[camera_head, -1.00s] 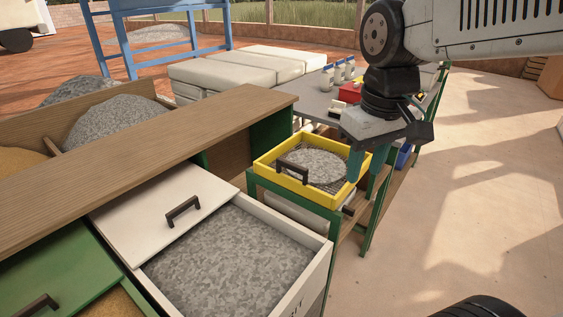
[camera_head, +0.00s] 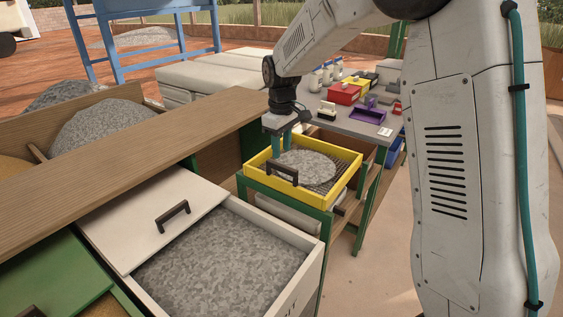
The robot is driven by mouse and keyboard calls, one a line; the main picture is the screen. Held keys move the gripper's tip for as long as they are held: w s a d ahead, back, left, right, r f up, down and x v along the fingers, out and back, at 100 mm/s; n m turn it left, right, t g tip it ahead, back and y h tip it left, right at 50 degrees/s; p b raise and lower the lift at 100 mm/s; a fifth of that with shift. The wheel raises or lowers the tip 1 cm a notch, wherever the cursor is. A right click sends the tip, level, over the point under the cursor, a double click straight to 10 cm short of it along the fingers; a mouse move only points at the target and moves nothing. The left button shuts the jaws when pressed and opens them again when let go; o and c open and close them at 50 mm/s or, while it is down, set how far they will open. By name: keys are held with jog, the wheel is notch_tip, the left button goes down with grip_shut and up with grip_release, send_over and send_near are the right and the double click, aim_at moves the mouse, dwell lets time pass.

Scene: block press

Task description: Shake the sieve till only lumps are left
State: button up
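The sieve is a square yellow frame (camera_head: 331,203) with a dark mesh. It sits level on a green-framed stand beside the wooden counter. A round patch of grey material (camera_head: 308,168) lies on the mesh, with bare mesh around it. Single lumps are too small to tell. A dark handle (camera_head: 283,174) stands at the sieve's near left side. My gripper (camera_head: 281,153) points down over the sieve's left part, just behind this handle in the picture. Its two teal fingers look apart with nothing visible between them. Whether they touch the sieve cannot be told.
A white bin (camera_head: 311,268) of grey material stands in front, its lid (camera_head: 150,215) slid partly back. Right behind the sieve, a grey table (camera_head: 358,127) holds red, yellow and purple boxes. The long wooden counter (camera_head: 110,165) runs along the left. Open floor lies right.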

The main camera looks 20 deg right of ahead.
aim_at(282, 165)
notch_tip(282, 165, down, 6)
jog(key=shift+r, duration=0.25)
grip_shut()
